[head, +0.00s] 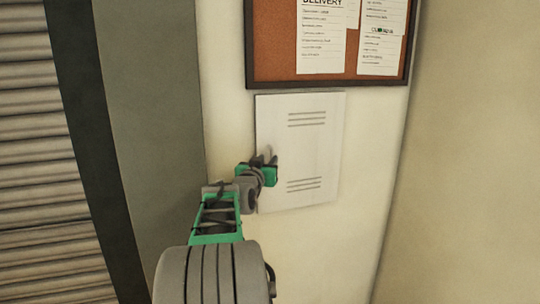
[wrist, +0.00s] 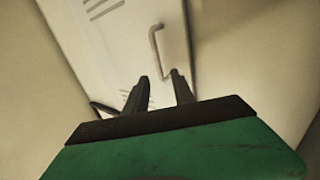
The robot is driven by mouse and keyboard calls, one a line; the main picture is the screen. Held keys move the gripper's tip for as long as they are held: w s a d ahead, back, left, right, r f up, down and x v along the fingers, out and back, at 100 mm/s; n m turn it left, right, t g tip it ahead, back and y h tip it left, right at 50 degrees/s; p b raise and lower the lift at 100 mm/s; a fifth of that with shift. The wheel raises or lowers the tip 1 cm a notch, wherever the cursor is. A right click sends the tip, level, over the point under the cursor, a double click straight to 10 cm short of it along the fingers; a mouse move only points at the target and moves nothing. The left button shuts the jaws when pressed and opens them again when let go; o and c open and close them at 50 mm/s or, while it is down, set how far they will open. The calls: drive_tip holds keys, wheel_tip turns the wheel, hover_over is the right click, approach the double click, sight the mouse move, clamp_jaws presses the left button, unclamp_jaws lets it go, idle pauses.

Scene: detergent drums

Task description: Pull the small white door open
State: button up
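The small white door (head: 307,150) is on the wall below a cork board, with two groups of vent slots. It looks shut, or nearly so. My gripper (head: 268,155) is in front of its left part in the head view and hides some of it. In the wrist view the door (wrist: 118,45) shows a grey bar handle (wrist: 154,48).
A cork board (head: 281,62) with paper sheets hangs right above the door. A slatted shutter (head: 30,150) with a dark frame is at the left. Bare wall (head: 375,130) lies right of the door.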

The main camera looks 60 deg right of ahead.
sight(271, 155)
drive_tip(key=d, duration=0.2)
drive_tip(key=w+d+p, duration=0.1)
drive_tip(key=d, duration=0.1)
clamp_jaws()
idle(1.4)
